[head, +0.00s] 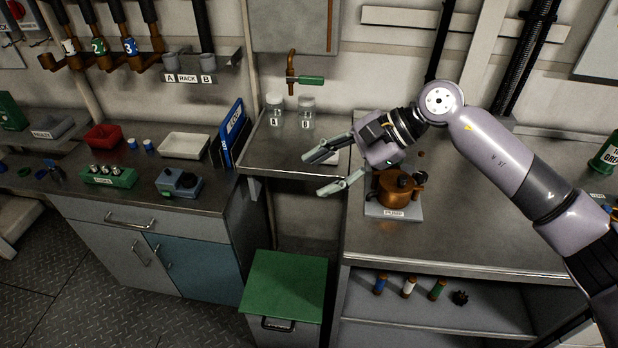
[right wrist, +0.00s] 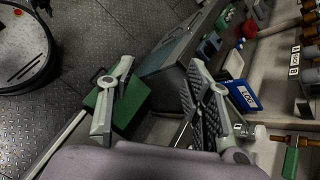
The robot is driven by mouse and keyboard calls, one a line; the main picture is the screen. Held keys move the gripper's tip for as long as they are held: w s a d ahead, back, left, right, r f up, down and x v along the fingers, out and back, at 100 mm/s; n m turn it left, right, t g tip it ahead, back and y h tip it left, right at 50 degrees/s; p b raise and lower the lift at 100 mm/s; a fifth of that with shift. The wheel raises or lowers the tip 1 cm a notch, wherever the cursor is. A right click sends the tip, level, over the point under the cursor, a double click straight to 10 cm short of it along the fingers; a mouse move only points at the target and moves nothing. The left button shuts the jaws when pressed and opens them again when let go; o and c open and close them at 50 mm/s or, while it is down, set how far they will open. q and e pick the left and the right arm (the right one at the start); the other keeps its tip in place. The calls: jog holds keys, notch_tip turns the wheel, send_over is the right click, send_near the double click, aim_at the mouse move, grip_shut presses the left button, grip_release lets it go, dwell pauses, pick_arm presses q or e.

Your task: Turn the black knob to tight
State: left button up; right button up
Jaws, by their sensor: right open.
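A copper-coloured device (head: 388,199) stands on a pale labelled base plate (head: 400,213) near the left edge of the right counter. Dark round parts (head: 419,178) show at its upper right; I cannot tell for certain which is the black knob or how it is turned. A small black knob-like piece (head: 460,297) lies on the shelf under that counter. My right gripper (head: 315,175) is open and empty. It points left, in front of the sink-like shelf, with its wrist above and partly over the device. Its open fingers (right wrist: 157,68) also show in the right wrist view. My left gripper is out of view.
Two jars (head: 305,112) stand on the middle shelf (head: 285,152) below a tap with a green handle (head: 310,81). A green-topped box (head: 285,285) stands below. A blue binder (head: 232,128) stands on the left counter. Small cylinders (head: 408,287) stand on the lower shelf. The right counter's front is clear.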

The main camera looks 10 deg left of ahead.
jog(key=shift+s+a+r+m+y, duration=0.25)
jog(key=shift+s+a+y, duration=0.1)
jog(key=shift+s+a, duration=0.2)
jog(key=shift+s+a+r+m+y, duration=0.2)
jog(key=shift+s+a+y, duration=0.2)
jog(key=shift+a, duration=0.2)
